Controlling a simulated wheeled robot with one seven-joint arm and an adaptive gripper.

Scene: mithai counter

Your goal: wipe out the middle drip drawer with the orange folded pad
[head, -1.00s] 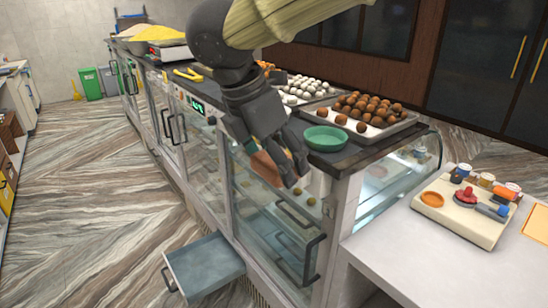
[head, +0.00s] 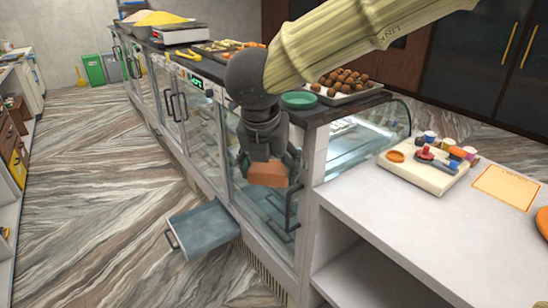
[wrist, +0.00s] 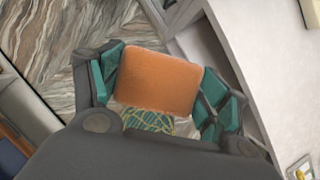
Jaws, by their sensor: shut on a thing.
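My gripper (head: 268,168) points down in front of the glass counter. It is shut on the orange folded pad (head: 267,175). In the wrist view the pad (wrist: 157,78) sits between the two teal-padded fingers. One drip drawer (head: 204,228) is pulled out low at the counter's base, with its grey-blue floor showing and a handle at its front. The pad is above and to the right of this drawer, apart from it. I cannot tell from the frames whether this is the middle drawer.
The glass counter (head: 222,135) has upright door handles (head: 291,211) close to my gripper. A white side table (head: 395,205) stands at the right with a board of small items (head: 424,172). A green bowl (head: 298,100) sits on the counter top. The floor (head: 100,215) at the left is clear.

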